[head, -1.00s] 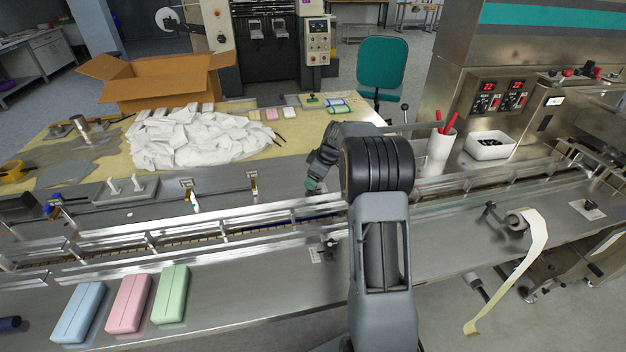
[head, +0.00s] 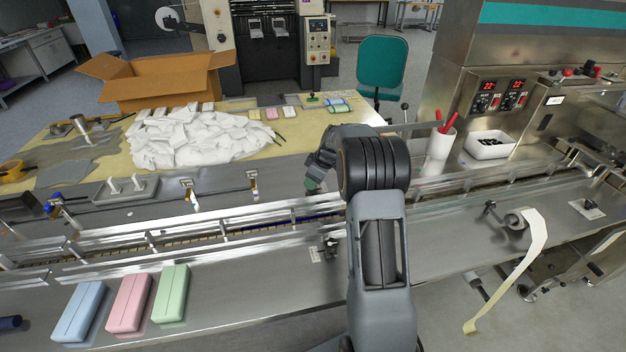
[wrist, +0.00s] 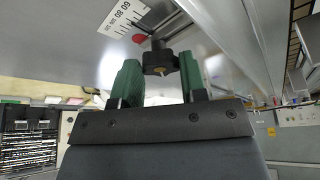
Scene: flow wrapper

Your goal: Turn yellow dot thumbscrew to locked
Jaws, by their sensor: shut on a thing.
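In the head view my gripper (head: 311,184) is at the far side of the conveyor rails, and my arm and fingers hide the thumbscrew there.
Metal guide rails (head: 160,250) run across the bench close to my gripper. A black clamp (head: 329,248) stands on the near side. Blue (head: 79,312), pink (head: 129,302) and green (head: 173,293) blocks lie front left. A white cup (head: 440,150) stands right.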

